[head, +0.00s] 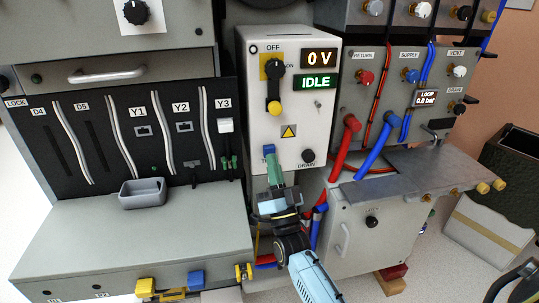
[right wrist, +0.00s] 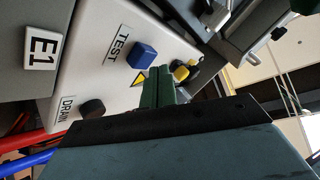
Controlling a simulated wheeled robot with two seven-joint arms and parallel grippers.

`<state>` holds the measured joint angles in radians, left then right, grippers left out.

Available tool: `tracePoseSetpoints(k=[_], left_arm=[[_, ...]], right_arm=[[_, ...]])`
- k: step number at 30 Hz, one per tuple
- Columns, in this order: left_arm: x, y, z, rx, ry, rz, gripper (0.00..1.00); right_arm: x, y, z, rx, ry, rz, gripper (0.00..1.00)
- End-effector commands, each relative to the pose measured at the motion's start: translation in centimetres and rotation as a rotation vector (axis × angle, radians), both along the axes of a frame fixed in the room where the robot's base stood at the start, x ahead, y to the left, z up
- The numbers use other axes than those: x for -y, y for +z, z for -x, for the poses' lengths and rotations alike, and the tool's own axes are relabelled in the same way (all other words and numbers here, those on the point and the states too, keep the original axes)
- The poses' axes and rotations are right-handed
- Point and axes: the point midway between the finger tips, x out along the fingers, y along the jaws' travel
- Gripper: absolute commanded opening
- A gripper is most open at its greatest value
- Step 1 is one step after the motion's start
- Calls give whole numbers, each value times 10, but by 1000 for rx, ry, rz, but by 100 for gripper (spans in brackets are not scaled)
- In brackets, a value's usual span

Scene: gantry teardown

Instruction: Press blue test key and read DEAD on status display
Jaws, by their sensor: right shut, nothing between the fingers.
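The blue test key (head: 269,149) sits low on the front of the white panel box (head: 290,125). In the right wrist view the key (right wrist: 142,55) stands beside its TEST label. The green status display (head: 318,82) reads IDLE. My right gripper (head: 274,163) is shut and empty, its green fingertips just below the key in the head view. In the right wrist view the fingers (right wrist: 160,80) appear close to the key, with a small gap in the picture; I cannot tell whether they touch it. My left gripper is not in view.
Above the status display, another display (head: 319,58) reads 0 V. A dark DRAIN knob (head: 308,156) is right of the key. Red (head: 343,150) and blue hoses (head: 376,152) run close by on the right.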

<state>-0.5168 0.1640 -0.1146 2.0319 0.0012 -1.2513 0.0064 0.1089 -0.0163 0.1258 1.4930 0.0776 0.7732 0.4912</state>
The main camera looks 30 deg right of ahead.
Motion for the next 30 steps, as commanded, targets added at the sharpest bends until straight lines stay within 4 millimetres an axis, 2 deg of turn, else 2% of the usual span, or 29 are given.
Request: tracePoseSetpoints(k=[30], left_arm=[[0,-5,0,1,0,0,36]], right_arm=[[3,0,-9,-1,0,2,0]])
